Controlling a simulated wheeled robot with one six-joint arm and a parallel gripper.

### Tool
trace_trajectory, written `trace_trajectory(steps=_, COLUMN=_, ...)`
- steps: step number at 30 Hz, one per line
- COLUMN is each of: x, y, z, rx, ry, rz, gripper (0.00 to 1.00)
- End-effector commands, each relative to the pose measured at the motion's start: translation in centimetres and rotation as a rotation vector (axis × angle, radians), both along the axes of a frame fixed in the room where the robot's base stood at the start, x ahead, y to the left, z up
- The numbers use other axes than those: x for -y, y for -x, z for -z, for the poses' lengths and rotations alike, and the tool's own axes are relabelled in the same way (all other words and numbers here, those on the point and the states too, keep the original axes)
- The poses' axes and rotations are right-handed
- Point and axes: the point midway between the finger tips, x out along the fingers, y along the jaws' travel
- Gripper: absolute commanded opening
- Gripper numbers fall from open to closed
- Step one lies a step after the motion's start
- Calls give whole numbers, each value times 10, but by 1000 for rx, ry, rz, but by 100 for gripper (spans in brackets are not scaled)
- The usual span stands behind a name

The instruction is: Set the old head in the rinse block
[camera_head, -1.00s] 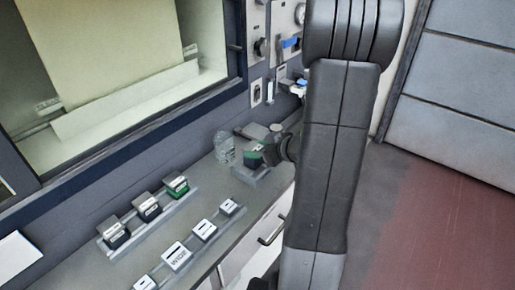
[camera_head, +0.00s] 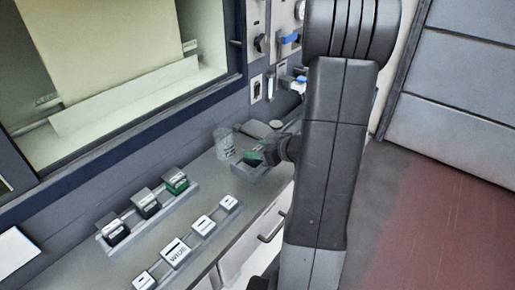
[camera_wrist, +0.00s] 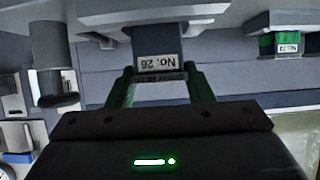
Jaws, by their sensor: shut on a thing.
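The old head (camera_wrist: 160,42) is a dark block with a pale label that appears to read "No. 26", upside down in the wrist view. My gripper (camera_wrist: 160,92) is shut on it, with a green finger on each side. In the head view my gripper (camera_head: 268,154) is at the far end of the bench, low over a grey tray-like block (camera_head: 246,172), which I take to be the rinse block. My arm hides part of that block. I cannot tell whether the head touches it or is seated in it.
A clear jar (camera_head: 224,143) stands close left of my gripper. A rack (camera_head: 190,192) with several dark heads, one with a green band (camera_head: 176,183), lies nearer on the bench. White-topped blocks (camera_head: 176,252) line the front edge. A panel with a blue handle (camera_head: 290,38) is behind.

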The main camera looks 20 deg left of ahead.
Motion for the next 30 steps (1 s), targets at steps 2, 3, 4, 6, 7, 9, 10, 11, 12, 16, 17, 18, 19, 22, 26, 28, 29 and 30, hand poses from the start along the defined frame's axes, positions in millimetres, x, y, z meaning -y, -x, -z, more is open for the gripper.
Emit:
trace_trajectory(steps=2, x=0, y=0, z=1, rx=0, ry=-1, rz=0, gripper=20)
trace_trajectory(steps=3, x=0, y=0, z=1, rx=1, ry=-1, rz=0, gripper=53)
trace_trajectory(steps=4, x=0, y=0, z=1, rx=1, ry=-1, rz=0, gripper=59)
trace_trajectory(steps=6, x=0, y=0, z=1, rx=0, ry=-1, rz=0, gripper=73)
trace_trajectory(steps=7, x=0, y=0, z=1, rx=0, ry=-1, rz=0, gripper=73)
trace_trajectory(steps=9, x=0, y=0, z=1, rx=0, ry=-1, rz=0, gripper=73)
trace_trajectory(steps=10, x=0, y=0, z=1, rx=0, ry=-1, rz=0, gripper=73)
trace_trajectory(steps=11, x=0, y=0, z=1, rx=0, ry=-1, rz=0, gripper=73)
trace_trajectory(steps=12, x=0, y=0, z=1, rx=0, ry=-1, rz=0, gripper=73)
trace_trajectory(steps=16, x=1, y=0, z=0, rx=0, ry=0, rz=1, gripper=73)
trace_trajectory(steps=17, x=2, y=1, z=0, rx=0, ry=0, rz=1, gripper=73)
trace_trajectory(steps=18, x=4, y=1, z=-2, rx=0, ry=0, rz=1, gripper=73)
trace_trajectory(steps=19, x=6, y=2, z=-3, rx=1, ry=0, rz=2, gripper=73)
trace_trajectory(steps=22, x=16, y=4, z=-8, rx=2, ry=1, rz=4, gripper=73)
trace_trajectory(steps=26, x=33, y=10, z=-18, rx=3, ry=0, rz=5, gripper=73)
trace_trajectory(steps=28, x=42, y=13, z=-22, rx=1, ry=0, rz=5, gripper=73)
trace_trajectory(steps=29, x=46, y=14, z=-24, rx=1, ry=-1, rz=6, gripper=73)
trace_trajectory(steps=30, x=50, y=16, z=-27, rx=2, ry=0, rz=6, gripper=73)
